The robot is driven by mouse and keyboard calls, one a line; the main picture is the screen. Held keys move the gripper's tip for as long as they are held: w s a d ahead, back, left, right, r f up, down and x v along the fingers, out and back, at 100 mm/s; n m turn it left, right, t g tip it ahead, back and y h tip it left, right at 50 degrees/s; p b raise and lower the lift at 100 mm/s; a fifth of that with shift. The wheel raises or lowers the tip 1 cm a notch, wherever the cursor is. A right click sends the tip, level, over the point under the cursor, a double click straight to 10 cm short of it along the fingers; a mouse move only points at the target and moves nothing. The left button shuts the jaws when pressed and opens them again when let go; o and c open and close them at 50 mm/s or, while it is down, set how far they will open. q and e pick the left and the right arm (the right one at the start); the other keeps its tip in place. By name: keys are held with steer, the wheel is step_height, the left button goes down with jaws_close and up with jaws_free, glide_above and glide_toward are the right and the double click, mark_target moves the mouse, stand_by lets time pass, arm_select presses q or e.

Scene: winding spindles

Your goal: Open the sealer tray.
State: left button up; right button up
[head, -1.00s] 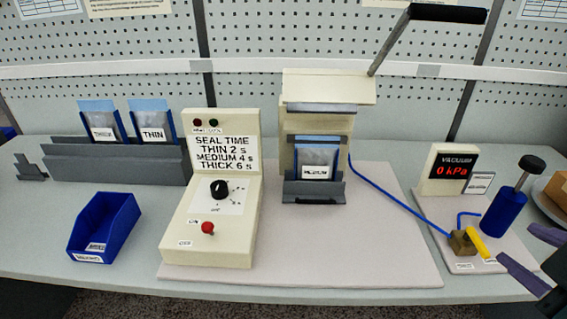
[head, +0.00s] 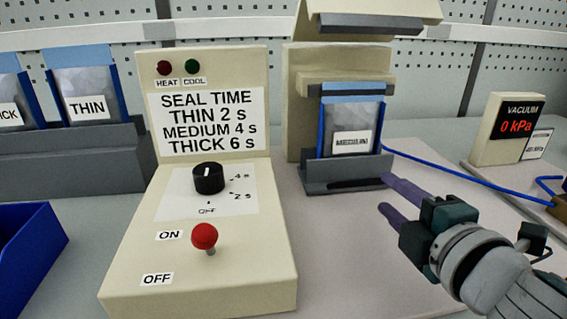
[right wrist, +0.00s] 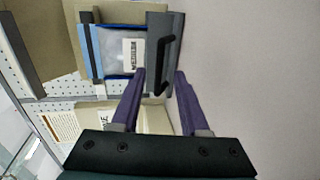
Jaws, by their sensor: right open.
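The sealer tray (head: 318,178) is a grey ledge low on the front of the cream sealer (head: 300,105), with a dark handle (head: 352,184) on its front. A pouch labelled MEDIUM (head: 352,115) stands upright in its blue-sided holder at the tray. My right gripper (head: 382,194) is open, its purple fingers pointing at the tray's right front. In the right wrist view the tray (right wrist: 153,30) lies ahead and the black handle (right wrist: 166,62) shows between the fingertips (right wrist: 160,76); contact cannot be told. My left gripper is out of view.
A cream control box (head: 250,240) with a black knob (head: 208,178) and a red-tipped lever (head: 204,236) stands left of the tray. A blue hose (head: 430,163) runs right towards the vacuum gauge (head: 500,135). The board before the tray is clear.

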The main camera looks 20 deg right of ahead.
mark_target(374, 183)
steer(key=b+x, duration=0.1)
steer(key=x, duration=0.5)
steer(key=shift+w, duration=0.25)
steer(key=shift+c, duration=0.2)
jaws_close()
stand_by(1.0)
